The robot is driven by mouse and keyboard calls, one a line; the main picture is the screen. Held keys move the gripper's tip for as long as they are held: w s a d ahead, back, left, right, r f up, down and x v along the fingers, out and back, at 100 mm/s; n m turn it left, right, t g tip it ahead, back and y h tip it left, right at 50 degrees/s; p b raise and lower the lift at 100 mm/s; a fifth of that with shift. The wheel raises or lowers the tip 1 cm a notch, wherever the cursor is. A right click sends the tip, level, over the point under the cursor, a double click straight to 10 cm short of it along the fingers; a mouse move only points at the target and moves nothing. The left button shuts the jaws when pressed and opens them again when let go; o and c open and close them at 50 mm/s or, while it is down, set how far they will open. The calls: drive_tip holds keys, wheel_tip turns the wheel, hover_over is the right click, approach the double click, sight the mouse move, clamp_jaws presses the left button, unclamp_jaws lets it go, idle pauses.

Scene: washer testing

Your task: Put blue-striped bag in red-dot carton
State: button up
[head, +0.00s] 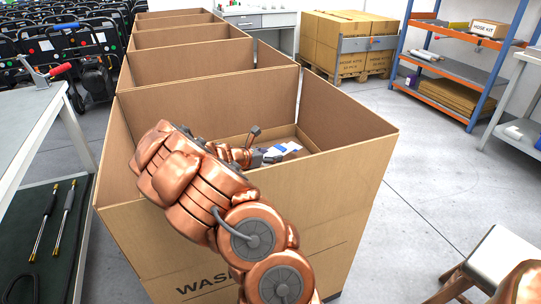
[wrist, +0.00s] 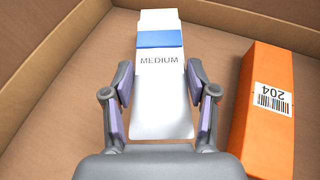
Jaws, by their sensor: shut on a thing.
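The blue-striped bag (wrist: 160,85) is a white pack with a blue band and the word MEDIUM. In the wrist view it lies lengthwise between the fingers of my gripper (wrist: 158,78), which is shut on it. The head view shows the bag (head: 287,149) and my gripper (head: 266,157) low inside the nearest open carton (head: 345,160). Whether the bag touches the carton floor is unclear. My arm hides part of the front wall. I see no red dot on any carton.
An orange box (wrist: 266,105) with label 204 lies right of the bag inside the carton. More open cartons (head: 205,62) stand in a row behind. A workbench (head: 30,120) is at left, a stool (head: 495,262) at lower right. Floor right of the carton is clear.

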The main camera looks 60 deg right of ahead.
drive_tip(key=shift+f, duration=0.5)
drive_tip(key=o, duration=1.3)
drive_tip(key=shift+r, duration=0.1)
